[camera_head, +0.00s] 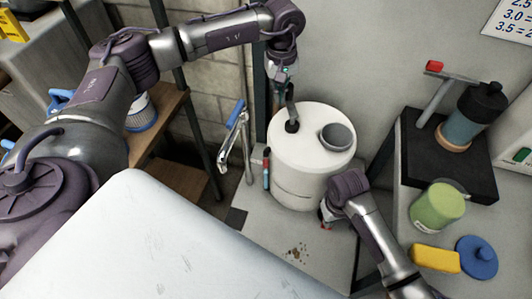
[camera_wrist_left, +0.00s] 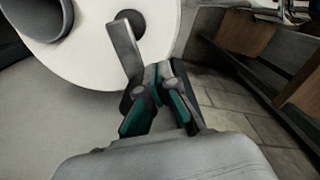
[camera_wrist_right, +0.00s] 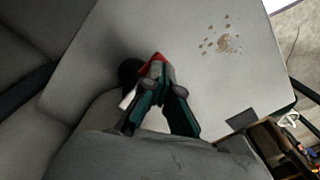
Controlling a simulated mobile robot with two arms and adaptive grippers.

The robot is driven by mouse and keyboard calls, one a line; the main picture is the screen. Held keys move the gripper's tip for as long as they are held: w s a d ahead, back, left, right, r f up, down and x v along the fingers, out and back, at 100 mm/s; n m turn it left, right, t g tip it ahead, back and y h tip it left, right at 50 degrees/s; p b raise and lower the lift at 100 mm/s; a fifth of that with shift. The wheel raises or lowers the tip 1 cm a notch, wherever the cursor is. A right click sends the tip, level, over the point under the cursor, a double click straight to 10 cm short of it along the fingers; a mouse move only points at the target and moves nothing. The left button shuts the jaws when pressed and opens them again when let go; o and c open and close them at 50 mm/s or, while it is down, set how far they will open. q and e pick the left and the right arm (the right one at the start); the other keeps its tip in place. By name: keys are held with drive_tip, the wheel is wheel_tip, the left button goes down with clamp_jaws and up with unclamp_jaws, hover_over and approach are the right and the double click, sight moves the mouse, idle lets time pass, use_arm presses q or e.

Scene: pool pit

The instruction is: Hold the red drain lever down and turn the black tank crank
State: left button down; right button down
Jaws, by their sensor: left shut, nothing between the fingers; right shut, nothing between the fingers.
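The white tank (camera_head: 312,165) stands upright on a light platform in the middle of the head view. On its lid is the black crank hub (camera_head: 292,127) with a grey crank arm (camera_wrist_left: 124,55), which shows up close in the left wrist view. My left gripper (camera_wrist_left: 160,82) is shut with its fingertips beside the crank arm; contact is unclear. The red drain lever (camera_wrist_right: 154,58) shows as a small red piece low at the tank's front. My right gripper (camera_wrist_right: 160,75) is shut with its tips at the red piece, which they partly hide. I cannot tell whether the lever is down.
A grey cup-like opening (camera_head: 338,136) rises from the tank lid. A blue-handled tool (camera_head: 236,115) and a red-blue tool (camera_head: 266,168) are left of the tank. The right bench holds a green jar (camera_head: 437,207), yellow sponge (camera_head: 434,259) and blue lid (camera_head: 477,256). Brown spots (camera_head: 296,251) mark the platform.

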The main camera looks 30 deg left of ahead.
use_arm(q)
wheel_tip(320, 180, up, 8)
idle(1.0)
use_arm(e)
drive_tip(key=shift+r, duration=3.5)
use_arm(q)
drive_tip(key=shift+f, duration=0.1)
use_arm(e)
drive_tip(key=shift+s+f, duration=0.1)
